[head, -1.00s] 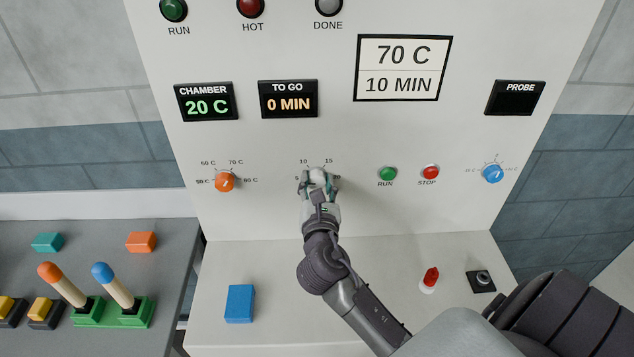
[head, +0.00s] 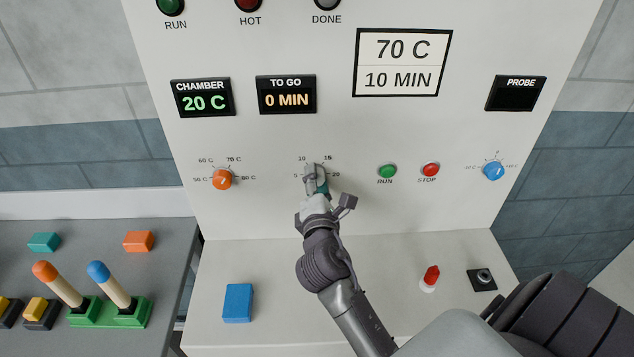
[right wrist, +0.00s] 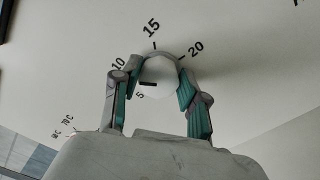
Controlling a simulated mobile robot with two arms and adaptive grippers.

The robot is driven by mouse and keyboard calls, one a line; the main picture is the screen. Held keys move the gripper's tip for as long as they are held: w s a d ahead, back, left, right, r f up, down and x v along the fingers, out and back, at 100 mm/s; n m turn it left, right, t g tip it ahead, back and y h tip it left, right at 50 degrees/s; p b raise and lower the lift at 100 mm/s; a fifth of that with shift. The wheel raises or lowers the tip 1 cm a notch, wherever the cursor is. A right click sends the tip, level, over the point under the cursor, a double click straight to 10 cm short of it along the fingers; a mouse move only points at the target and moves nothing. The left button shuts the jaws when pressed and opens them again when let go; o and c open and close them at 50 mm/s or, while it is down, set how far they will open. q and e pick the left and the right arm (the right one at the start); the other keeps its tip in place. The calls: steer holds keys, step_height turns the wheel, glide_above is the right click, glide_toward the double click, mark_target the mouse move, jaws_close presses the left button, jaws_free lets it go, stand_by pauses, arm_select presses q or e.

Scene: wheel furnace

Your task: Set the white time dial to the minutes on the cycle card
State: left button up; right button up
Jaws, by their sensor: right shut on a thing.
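The white time dial (right wrist: 160,72) is between my right gripper's fingers in the right wrist view. Its dark mark sits on the left side, on the side of the 5 and 10 labels; I cannot tell the exact reading. My right gripper (head: 316,180) is shut on the dial and mostly hides it in the head view. The scale around it reads 5, 10, 15, 20. The cycle card (head: 402,63) shows 70 C and 10 MIN. The TO GO display (head: 287,96) reads 0 MIN. My left gripper is not in view.
An orange dial (head: 222,180) is left of the gripper. A green RUN button (head: 387,171), red STOP button (head: 430,170) and blue dial (head: 493,171) are to the right. A blue block (head: 238,303) and a red-topped item (head: 430,278) stand on the ledge below.

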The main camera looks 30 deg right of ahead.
steer(key=shift+m, duration=0.6)
steer(key=o, duration=1.1)
steer(key=v, duration=0.7)
steer(key=shift+s+a, duration=0.1)
steer(key=shift+s, duration=0.1)
